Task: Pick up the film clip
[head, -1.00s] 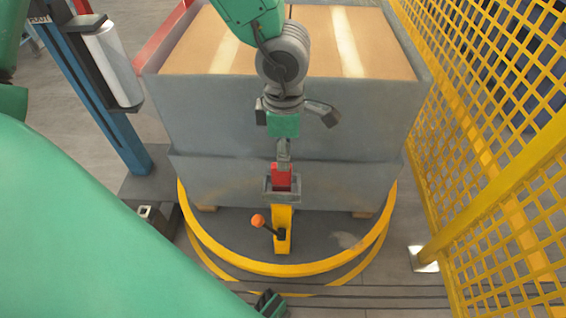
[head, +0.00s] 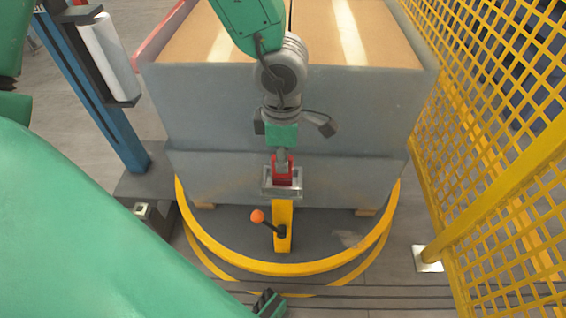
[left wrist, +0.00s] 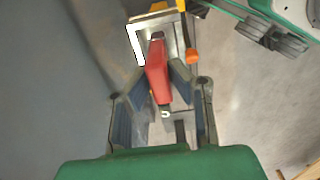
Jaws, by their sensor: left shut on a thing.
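The film clip, a red piece (head: 283,176), is at a small grey metal holder (head: 268,188) on top of a yellow post (head: 283,222). My left gripper (head: 283,160) points down at it in the head view. In the left wrist view the red clip (left wrist: 158,72) lies between the two dark fingers of my left gripper (left wrist: 166,80), which is shut on it. The clip's far end still overlaps the grey, white-edged holder (left wrist: 138,42); I cannot tell whether they touch. My right gripper does not show.
A large grey pallet load (head: 225,110) with a cardboard top stands right behind the post. A yellow curved rail (head: 330,264) rings its front. A yellow mesh fence (head: 490,150) closes the right side. A blue column (head: 95,95) with a film roll (head: 108,55) stands left.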

